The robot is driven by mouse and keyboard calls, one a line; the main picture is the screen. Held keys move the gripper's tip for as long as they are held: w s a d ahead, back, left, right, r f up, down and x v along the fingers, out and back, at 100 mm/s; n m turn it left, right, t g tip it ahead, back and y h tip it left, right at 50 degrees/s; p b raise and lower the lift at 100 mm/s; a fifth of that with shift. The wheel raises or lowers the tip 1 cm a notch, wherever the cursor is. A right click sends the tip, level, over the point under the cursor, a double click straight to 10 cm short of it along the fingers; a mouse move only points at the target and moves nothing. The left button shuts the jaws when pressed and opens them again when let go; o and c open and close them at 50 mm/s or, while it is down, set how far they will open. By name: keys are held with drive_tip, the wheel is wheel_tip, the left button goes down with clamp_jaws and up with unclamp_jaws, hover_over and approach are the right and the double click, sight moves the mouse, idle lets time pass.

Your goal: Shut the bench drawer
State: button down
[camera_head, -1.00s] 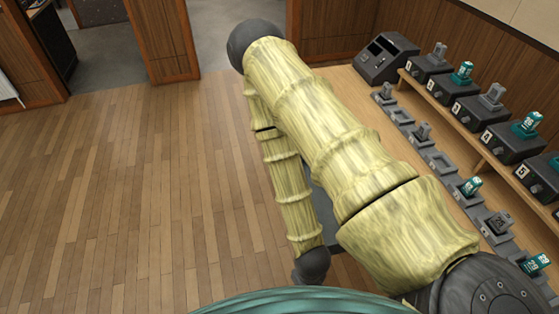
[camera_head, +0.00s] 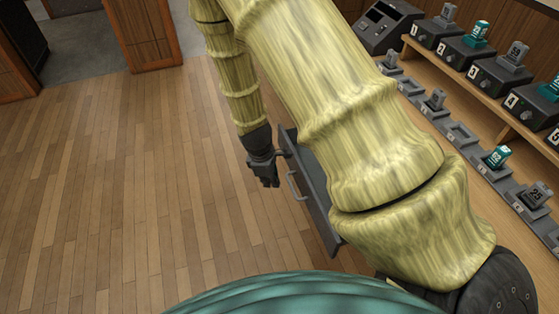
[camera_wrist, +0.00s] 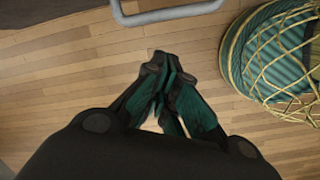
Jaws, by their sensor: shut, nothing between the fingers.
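The bench drawer's dark grey front (camera_head: 318,205) shows below my arm in the head view, with a light grey bar handle (camera_head: 295,186) on its outer face. My arm hides the area behind the front, so I cannot tell how far it stands out from the bench. My gripper (camera_head: 270,184) is shut and empty, pointing down just left of the drawer's handle end, with a small gap to the handle. In the wrist view the closed fingertips (camera_wrist: 165,62) sit below the handle (camera_wrist: 168,14), apart from it, over the floor.
The bench (camera_head: 425,83) carries a row of grey fader modules, some with teal tags. A shelf behind holds numbered dark boxes (camera_head: 470,52), and a dark console (camera_head: 388,24) stands at the far end. The wooden floor (camera_head: 130,190) left of the drawer is clear.

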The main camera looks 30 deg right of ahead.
drive_tip(key=w+d+r+n+h+b, duration=0.1)
drive_tip(key=w+d+r+n+b, duration=0.1)
drive_tip(key=w+r+n+b, duration=0.65)
drive_tip(key=d+f+m+p, duration=0.1)
drive_tip(key=d+f+m, duration=0.2)
drive_tip(key=d+f, duration=0.3)
drive_tip(key=shift+s+d+f, duration=0.15)
drive_tip(key=shift+d+f, duration=0.1)
drive_tip(key=shift+f, duration=0.2)
